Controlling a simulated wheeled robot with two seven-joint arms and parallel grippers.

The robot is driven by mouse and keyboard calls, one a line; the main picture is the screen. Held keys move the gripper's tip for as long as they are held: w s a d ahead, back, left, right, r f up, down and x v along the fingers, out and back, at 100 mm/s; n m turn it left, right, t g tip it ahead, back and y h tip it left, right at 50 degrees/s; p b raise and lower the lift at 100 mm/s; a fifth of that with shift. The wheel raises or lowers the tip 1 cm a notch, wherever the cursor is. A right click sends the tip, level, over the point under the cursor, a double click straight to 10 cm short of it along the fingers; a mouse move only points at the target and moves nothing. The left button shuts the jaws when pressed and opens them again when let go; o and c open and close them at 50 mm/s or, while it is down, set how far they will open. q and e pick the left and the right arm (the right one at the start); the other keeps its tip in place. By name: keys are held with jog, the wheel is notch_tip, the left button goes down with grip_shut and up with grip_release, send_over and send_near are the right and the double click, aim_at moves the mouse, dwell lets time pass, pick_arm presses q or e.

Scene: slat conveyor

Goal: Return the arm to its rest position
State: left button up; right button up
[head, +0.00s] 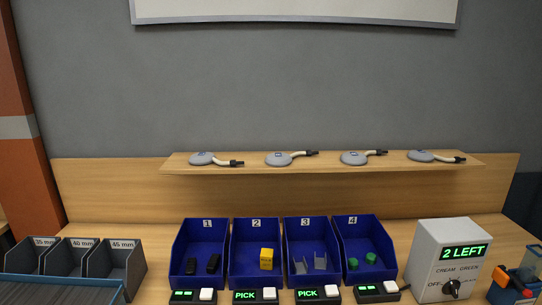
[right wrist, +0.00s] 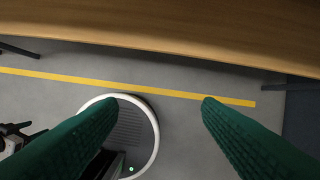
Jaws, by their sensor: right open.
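My right gripper (right wrist: 158,105) shows in the right wrist view as two green textured fingers, spread wide apart with nothing between them. Below it is the grey floor, and the edge of a wooden bench (right wrist: 200,35) crosses the top of that view. Neither gripper shows in the head view, and the left one is in no view.
Blue bins numbered 1 to 4 (head: 197,270) stand on the bench with small parts inside. A grey box (head: 450,235) reads "2 LEFT". Dark bins (head: 126,268) stand at left. A shelf (head: 320,168) holds several grey discs. A yellow line (right wrist: 80,81) marks the floor.

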jog(key=s+f+g+b, duration=0.1)
jog(key=s+f+b, duration=0.15)
jog(key=f, duration=1.15)
jog(key=s+f+b, duration=0.2)
jog(key=s+f, duration=0.1)
jog(key=f, duration=1.1)
pick_arm(q)
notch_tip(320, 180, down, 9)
jog(key=b, duration=0.3)
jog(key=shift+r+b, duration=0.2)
jog(key=shift+b, duration=0.1)
pick_arm(e)
jog(key=s+d+f+g, duration=0.1)
jog(key=s+d+f, duration=0.2)
jog(key=s+f, duration=1)
notch_tip(320, 180, down, 2)
jog(key=shift+s+f, duration=0.1)
jog(key=shift+s, duration=0.25)
jog(key=shift+d, duration=0.1)
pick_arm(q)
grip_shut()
